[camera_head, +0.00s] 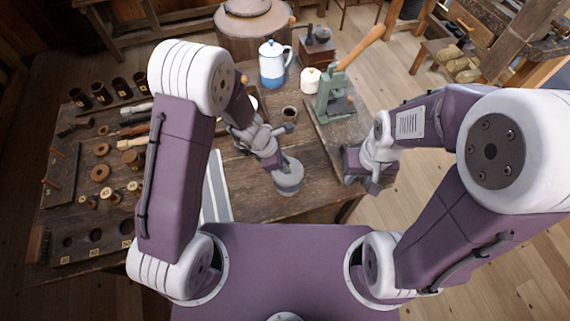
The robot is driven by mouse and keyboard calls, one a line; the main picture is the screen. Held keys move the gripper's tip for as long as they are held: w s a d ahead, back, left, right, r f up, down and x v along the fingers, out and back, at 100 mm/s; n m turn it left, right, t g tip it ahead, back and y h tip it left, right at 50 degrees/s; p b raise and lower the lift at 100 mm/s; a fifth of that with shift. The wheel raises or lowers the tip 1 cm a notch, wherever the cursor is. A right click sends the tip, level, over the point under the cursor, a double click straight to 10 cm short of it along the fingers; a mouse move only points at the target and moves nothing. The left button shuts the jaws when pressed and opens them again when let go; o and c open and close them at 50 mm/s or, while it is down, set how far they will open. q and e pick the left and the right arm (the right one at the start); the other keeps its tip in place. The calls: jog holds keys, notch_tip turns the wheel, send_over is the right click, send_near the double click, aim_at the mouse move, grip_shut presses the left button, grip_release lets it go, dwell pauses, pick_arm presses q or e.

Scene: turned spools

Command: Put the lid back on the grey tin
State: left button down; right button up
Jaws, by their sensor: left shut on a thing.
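The grey tin (288,186) stands on the wooden table near its front edge, right of centre. My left gripper (276,163) is directly over it and shut on what looks like the tin's grey lid (290,168). The gripper hides part of the lid. I cannot tell whether the lid touches the rim or sits level. My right gripper (372,187) is off the table's right side, apart from the tin. Its fingers are too small and angled to tell whether they are open.
Several spools and rings lie on the left. The table (255,205) around the tin's front is bare.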

pick_arm(q)
jog(key=shift+f+b, duration=0.5)
jog(key=shift+f, duration=0.15)
notch_tip(320, 180, down, 4)
jog(key=b, duration=0.4)
jog(key=shift+f+b, duration=0.5)
jog(key=shift+f, duration=0.1)
jog(key=shift+r, duration=0.1)
jog(key=shift+f+b, duration=0.2)
jog(key=shift+b, duration=0.1)
dwell(0.7)
jog(key=c, duration=0.8)
grip_release()
jog(key=shift+o, duration=0.2)
